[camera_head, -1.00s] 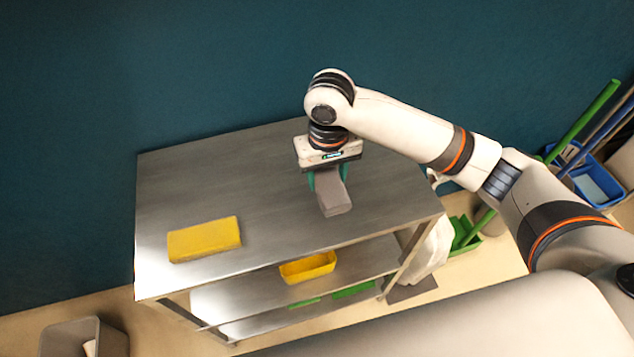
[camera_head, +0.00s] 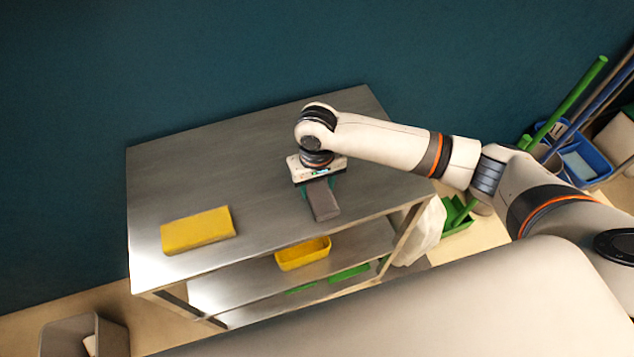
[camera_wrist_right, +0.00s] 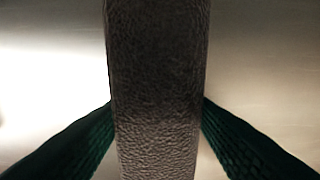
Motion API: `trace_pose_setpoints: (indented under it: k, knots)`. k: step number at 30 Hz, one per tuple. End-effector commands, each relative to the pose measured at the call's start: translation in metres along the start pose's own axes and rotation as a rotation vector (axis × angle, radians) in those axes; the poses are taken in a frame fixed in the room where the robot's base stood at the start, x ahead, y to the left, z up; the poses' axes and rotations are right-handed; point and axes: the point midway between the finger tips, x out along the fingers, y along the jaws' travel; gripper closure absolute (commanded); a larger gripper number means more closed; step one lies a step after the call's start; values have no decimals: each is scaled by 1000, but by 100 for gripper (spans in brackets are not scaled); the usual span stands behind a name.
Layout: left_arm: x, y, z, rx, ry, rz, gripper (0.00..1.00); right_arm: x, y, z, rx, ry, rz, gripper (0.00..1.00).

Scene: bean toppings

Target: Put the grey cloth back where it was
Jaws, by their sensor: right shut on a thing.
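The grey cloth (camera_head: 323,200) is a folded block held by my right gripper (camera_head: 320,190) at the right part of the metal table's top (camera_head: 240,165). In the right wrist view the cloth (camera_wrist_right: 158,80) runs upright through the middle, with a dark green finger pressed on each side. My right gripper is shut on it. The cloth is at or just above the tabletop; I cannot tell whether it touches. My left gripper is not in view.
A yellow folded cloth (camera_head: 197,231) lies at the table's front left. A yellow tray (camera_head: 302,253) sits on the shelf below. A grey bin (camera_head: 70,338) stands on the floor at left, a blue bucket (camera_head: 585,160) at right. The tabletop between the cloths is clear.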

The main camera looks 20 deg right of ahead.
Motion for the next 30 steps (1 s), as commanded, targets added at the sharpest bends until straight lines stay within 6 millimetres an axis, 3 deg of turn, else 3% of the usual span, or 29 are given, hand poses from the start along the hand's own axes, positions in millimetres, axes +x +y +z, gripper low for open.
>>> trace_pose_setpoints:
  k: [5, 6, 9, 20, 23, 30]
  knots:
    - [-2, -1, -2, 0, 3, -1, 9, 2, 0, 0, 1, 1, 1, 71]
    - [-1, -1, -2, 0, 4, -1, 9, 2, 0, 0, 0, 1, 1, 43]
    - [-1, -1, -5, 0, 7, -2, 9, 2, 0, 0, 0, 1, 0, 28]
    - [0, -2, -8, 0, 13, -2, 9, -3, 0, 0, 0, -1, 0, 28]
    - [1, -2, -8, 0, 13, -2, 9, -16, 0, 1, 0, -2, 2, 28]
    - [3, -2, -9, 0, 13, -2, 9, -68, 0, 1, -1, -4, 2, 28]
